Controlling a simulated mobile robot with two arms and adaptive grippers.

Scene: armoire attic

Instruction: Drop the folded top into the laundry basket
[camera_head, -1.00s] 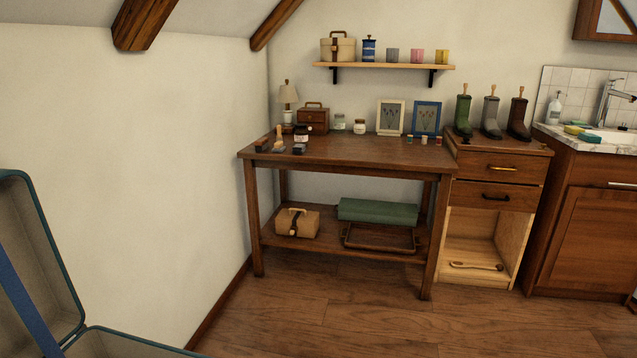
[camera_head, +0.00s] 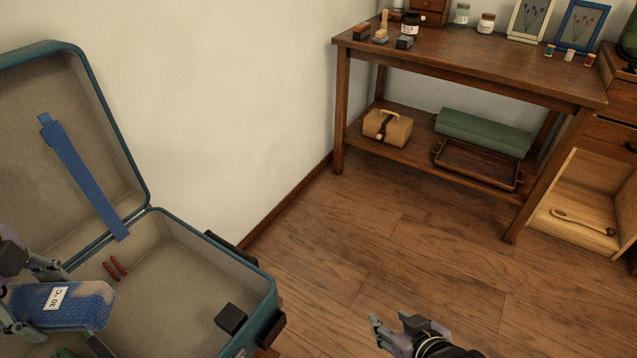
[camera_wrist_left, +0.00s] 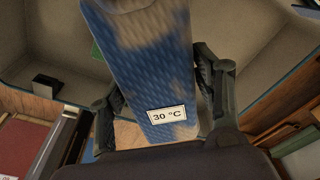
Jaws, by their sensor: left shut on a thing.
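The folded top (camera_head: 85,303) is a blue, textured bundle with worn pale patches and a white "30 °C" label. My left gripper (camera_head: 22,290) is shut on it and holds it over the open suitcase at the lower left. In the left wrist view, the folded top (camera_wrist_left: 150,60) stands between the two dark fingers of the left gripper (camera_wrist_left: 160,90). My right gripper (camera_head: 390,322) is open and empty above the floor at the bottom. I see no laundry basket in these views.
The open suitcase (camera_head: 262,285) has a teal rim, a raised lid with a blue strap (camera_head: 85,180), and holds red-handled things (camera_head: 115,268) and a black block (camera_head: 231,318). A wooden table (camera_head: 470,70) stands at the back right. The floor between is clear.

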